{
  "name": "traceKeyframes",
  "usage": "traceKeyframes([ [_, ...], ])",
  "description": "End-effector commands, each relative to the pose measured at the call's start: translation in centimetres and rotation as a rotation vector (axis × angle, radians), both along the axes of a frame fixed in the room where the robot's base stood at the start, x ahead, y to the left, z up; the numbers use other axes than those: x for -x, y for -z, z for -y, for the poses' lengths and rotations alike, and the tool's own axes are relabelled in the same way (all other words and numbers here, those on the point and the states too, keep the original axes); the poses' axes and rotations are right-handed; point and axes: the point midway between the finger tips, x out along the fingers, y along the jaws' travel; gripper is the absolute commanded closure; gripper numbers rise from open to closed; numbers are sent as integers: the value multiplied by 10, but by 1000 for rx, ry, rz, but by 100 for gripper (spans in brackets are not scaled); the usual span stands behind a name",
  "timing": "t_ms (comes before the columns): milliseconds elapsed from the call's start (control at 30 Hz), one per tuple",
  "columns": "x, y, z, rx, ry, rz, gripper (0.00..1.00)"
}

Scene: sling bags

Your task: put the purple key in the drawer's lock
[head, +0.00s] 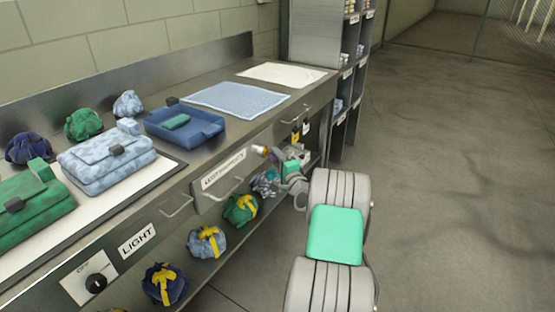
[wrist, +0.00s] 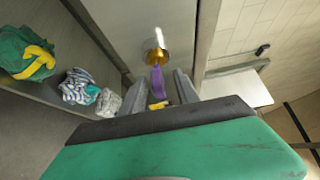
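The purple key (wrist: 157,82) points at the gold lock (wrist: 157,56) on the drawer front in the wrist view, and its far end meets the lock. How deep it sits is hard to tell. In the head view, the key (head: 267,153) is a small purple spot beside the lock (head: 258,149), right of the drawer's LOST PROPERTY label (head: 223,170). The drawer looks shut. My gripper (wrist: 160,76) is open, with a finger on each side of the key and visible gaps between. In the head view my gripper (head: 277,158) is close to the drawer front.
Two tagged items (head: 300,132) hang on the counter front just beyond the lock. The drawer handle (head: 222,190) sticks out below the label. Several tied bundles (head: 207,241) lie on the shelf below. A blue tray (head: 184,127) stands on the counter. The floor at right is clear.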

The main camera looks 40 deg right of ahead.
Motion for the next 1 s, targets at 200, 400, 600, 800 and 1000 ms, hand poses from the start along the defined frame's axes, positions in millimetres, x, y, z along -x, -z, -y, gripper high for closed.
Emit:
traceKeyframes([
  [200,34,0,-8,-4,3,-1,63],
  [400,68,0,-17,-1,2,-1,63],
  [600,75,0,-20,1,0,0,63],
  [800,75,0,-20,0,0,0,63],
  [1000,74,0,-20,0,1,0,63],
])
